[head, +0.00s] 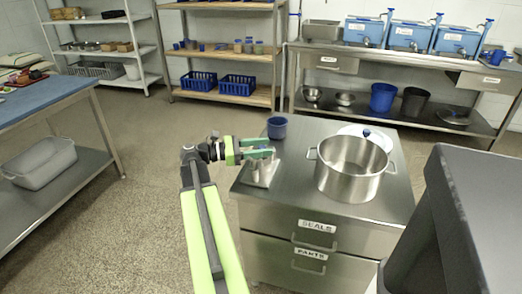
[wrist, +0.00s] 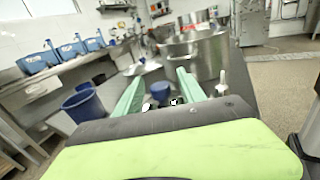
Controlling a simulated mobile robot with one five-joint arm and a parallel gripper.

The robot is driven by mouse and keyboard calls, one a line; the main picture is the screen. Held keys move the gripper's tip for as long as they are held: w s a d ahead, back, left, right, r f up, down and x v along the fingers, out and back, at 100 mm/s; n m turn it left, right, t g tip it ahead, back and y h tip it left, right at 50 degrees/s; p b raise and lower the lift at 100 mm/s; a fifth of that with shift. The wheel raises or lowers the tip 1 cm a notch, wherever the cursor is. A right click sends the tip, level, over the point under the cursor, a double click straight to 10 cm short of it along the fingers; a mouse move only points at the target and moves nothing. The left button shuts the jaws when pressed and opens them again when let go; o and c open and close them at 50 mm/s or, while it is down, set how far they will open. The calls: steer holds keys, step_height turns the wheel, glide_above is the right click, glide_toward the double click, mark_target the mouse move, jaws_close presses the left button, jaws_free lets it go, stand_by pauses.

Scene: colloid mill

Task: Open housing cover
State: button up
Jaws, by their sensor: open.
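No part that I can surely name as the housing cover or the colloid mill shows in either view. My gripper (head: 268,152) is over the left part of a steel drawer cabinet (head: 330,215). Its green fingers are apart with nothing held between them; they also show in the wrist view (wrist: 158,82). A small steel holder (head: 262,172) stands just below the fingers; whether they touch it I cannot tell. A blue cup (head: 277,128) stands behind the gripper. A large steel pot (head: 350,180) stands to the right, with a white lid-like disc with a blue knob (head: 367,133) behind it.
The cabinet drawers are labelled SEALS and PARTS. A blue-topped table (head: 45,98) is at left. Shelves with blue crates (head: 237,88) and a bench with blue containers (head: 410,35) line the back wall. Open floor (head: 140,200) lies between the table and cabinet.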

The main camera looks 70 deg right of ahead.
jaws_close()
stand_by(0.3)
stand_by(1.1)
